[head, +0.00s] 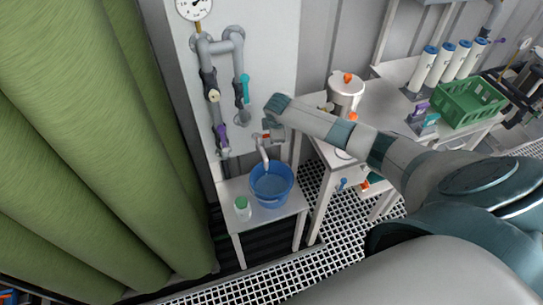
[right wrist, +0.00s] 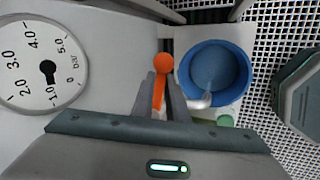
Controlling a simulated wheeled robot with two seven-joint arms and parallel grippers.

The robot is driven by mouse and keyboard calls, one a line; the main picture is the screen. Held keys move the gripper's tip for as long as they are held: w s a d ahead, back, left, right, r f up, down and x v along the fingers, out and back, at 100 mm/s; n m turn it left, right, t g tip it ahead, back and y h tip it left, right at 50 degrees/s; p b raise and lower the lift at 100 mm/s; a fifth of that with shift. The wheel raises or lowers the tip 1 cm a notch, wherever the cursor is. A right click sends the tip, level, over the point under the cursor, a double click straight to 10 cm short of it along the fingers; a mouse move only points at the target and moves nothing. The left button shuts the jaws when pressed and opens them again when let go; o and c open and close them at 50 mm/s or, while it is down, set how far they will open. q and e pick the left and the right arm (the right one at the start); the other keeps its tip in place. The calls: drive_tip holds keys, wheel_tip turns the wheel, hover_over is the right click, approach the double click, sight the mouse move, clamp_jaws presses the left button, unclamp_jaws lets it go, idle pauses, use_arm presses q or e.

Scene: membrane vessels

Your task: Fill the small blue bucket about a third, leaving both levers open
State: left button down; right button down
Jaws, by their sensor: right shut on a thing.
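The small blue bucket (head: 285,195) stands upright on a low white table under a spout (head: 262,153). In the right wrist view the bucket (right wrist: 184,88) shows a pale stream below the spout end (right wrist: 198,103); the exact water level is hard to judge. My right gripper (head: 268,137) is at the tap above the bucket. In the right wrist view its fingers (right wrist: 161,100) are shut on the orange lever (right wrist: 162,64). A purple lever (head: 222,136) and a teal lever (head: 245,87) are on the grey pipes at the wall. My left gripper is out of view.
A pressure gauge (head: 194,6) is at the top of the pipe panel. A green-lidded jar (head: 242,208) stands left of the bucket. A steel pot (head: 346,90) and a green crate (head: 470,101) are on the bench to the right. A green curtain (head: 80,150) hangs at left.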

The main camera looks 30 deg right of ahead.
drive_tip(key=n, duration=0.1)
drive_tip(key=w+d+n+y+b, duration=0.1)
drive_tip(key=n, duration=0.1)
drive_tip(key=shift+f, duration=0.2)
drive_tip(key=c, duration=1.7)
unclamp_jaws()
drive_tip(key=shift+w, duration=0.1)
drive_tip(key=shift+c, duration=0.2)
drive_tip(key=shift+w, duration=0.1)
drive_tip(key=shift+r, duration=0.1)
drive_tip(key=b+v, duration=0.5)
drive_tip(key=v, duration=1.2)
drive_tip(key=shift+s+d, duration=0.2)
drive_tip(key=shift+s, duration=0.1)
